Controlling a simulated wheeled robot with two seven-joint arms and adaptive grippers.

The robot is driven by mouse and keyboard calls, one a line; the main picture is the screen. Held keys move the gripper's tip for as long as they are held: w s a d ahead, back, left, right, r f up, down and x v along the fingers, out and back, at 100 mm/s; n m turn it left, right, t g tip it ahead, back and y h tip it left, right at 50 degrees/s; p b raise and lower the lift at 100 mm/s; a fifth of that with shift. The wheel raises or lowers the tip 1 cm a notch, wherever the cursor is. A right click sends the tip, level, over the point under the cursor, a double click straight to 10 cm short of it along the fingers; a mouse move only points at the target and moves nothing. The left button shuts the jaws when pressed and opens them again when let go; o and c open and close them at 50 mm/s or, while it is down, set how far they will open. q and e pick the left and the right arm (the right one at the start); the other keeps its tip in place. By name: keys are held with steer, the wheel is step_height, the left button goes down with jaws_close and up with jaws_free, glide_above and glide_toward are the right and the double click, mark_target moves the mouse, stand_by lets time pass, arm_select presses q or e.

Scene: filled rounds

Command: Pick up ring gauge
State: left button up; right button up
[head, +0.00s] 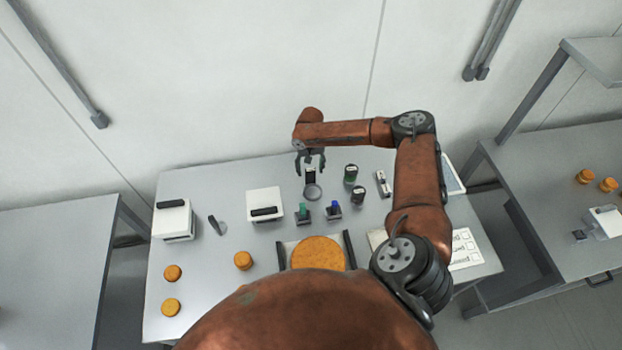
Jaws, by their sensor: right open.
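A small grey round piece (313,192) lies on the grey table below my right gripper; it looks like the ring gauge, with a dark block or handle at its upper side. My right gripper (310,172) is open and points down, with its fingers on either side of the dark part. I cannot tell whether the fingers touch it. My left gripper is not in view.
Dark cylinders (351,173) and a small gauge (382,183) are to the right. A white box (265,203) is left. A tray (282,256) holds a large orange round. Loose orange rounds (243,260) lie lower left.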

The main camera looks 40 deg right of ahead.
mark_target(312, 184)
steer(key=f, duration=0.2)
steer(key=shift+w+f+p, duration=0.25)
steer(key=shift+f+p, duration=0.05)
steer(key=shift+f, duration=0.1)
steer(key=shift+s+d+f, duration=0.1)
steer(key=shift+s+f, duration=0.1)
steer(key=shift+f, duration=0.25)
steer(key=shift+c, duration=1.4)
steer(key=c, duration=0.7)
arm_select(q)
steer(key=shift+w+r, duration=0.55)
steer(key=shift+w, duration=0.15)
arm_select(e)
steer(key=c, duration=0.3)
